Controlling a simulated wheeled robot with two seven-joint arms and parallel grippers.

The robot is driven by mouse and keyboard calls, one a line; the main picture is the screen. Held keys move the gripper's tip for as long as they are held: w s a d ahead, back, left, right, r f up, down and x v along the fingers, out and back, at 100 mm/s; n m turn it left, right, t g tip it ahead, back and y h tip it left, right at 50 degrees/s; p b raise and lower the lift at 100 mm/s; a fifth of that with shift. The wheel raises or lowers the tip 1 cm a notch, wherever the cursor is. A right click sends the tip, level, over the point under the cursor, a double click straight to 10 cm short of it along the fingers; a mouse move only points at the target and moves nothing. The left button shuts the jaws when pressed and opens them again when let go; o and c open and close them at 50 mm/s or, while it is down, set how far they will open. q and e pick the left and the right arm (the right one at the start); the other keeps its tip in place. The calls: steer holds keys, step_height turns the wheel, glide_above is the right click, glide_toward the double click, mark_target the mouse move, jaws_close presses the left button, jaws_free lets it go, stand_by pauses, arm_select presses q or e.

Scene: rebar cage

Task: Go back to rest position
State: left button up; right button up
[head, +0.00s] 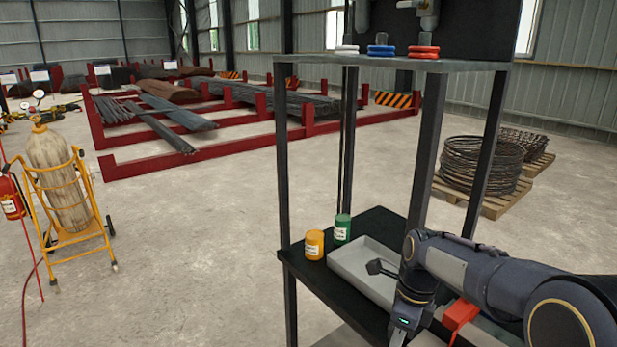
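My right arm comes in from the right over the lower shelf of a black rack. My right gripper (402,332) points down at the bottom edge of the head view, in front of a grey tray (350,262). Its fingertips are cut off or hidden, so I cannot tell whether it is open or holds anything. A dark tool head (381,267) shows over the tray, partly covered by my arm. My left gripper is not in view.
A yellow can (314,243) and a green can (342,228) stand left of the tray. Rack posts (286,170) rise to an upper shelf (395,63) with coloured rings. A gas cylinder cart (66,190) stands left. Wire coils (480,166) lie behind right. Floor between is clear.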

steer(key=s+d+r+n+t+y, duration=0.1)
steer(key=s+n+t, duration=0.2)
steer(key=s+n, duration=0.8)
steer(key=s+d+r+n+t+y, duration=0.1)
steer(key=s+r+n+t, duration=0.1)
steer(key=s+n, duration=0.9)
steer(key=shift+s+d+t, duration=0.3)
steer(key=shift+s+t, duration=0.4)
steer(key=shift+s, duration=0.2)
steer(key=shift+d, duration=0.1)
